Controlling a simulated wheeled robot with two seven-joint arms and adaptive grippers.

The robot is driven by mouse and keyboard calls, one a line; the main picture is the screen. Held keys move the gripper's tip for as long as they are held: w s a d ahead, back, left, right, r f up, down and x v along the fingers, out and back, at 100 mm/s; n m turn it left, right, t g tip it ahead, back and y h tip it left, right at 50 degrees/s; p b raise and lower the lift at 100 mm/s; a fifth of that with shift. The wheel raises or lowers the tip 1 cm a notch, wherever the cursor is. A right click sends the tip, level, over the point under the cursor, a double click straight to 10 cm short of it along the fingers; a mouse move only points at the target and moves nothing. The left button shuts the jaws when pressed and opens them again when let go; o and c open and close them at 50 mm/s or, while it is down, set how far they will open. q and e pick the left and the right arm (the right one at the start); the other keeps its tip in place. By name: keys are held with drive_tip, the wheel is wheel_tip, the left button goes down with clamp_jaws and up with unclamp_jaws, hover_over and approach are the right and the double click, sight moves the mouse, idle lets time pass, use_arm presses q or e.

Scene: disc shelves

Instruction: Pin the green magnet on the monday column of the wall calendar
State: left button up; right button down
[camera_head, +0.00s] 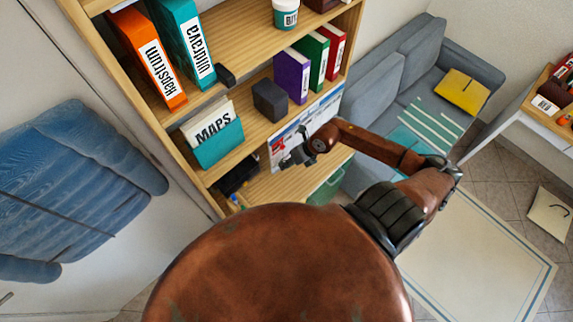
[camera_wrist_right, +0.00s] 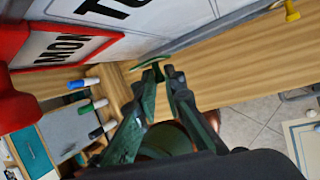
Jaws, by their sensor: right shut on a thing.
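My right gripper (camera_head: 292,160) is in front of the calendar's lower part. In the right wrist view the gripper (camera_wrist_right: 163,75) is shut on a thin green piece, the green magnet (camera_wrist_right: 152,60), close to the calendar's surface. I cannot tell whether they touch. My left gripper is not in view.
Markers with blue (camera_wrist_right: 78,85), green (camera_wrist_right: 86,108) and black caps lie below the calendar in the right wrist view. A yellow peg-like piece (camera_wrist_right: 291,10) is at upper right. Shelves hold binders and a MAPS holder (camera_head: 219,150). A grey sofa (camera_head: 372,92) stands right.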

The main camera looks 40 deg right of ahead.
drive_tip(key=shift+w, duration=0.6)
idle(0.4)
drive_tip(key=c, duration=1.9)
unclamp_jaws()
drive_tip(key=shift+c, duration=0.2)
drive_tip(key=v, duration=1.2)
drive_tip(key=shift+a, duration=0.1)
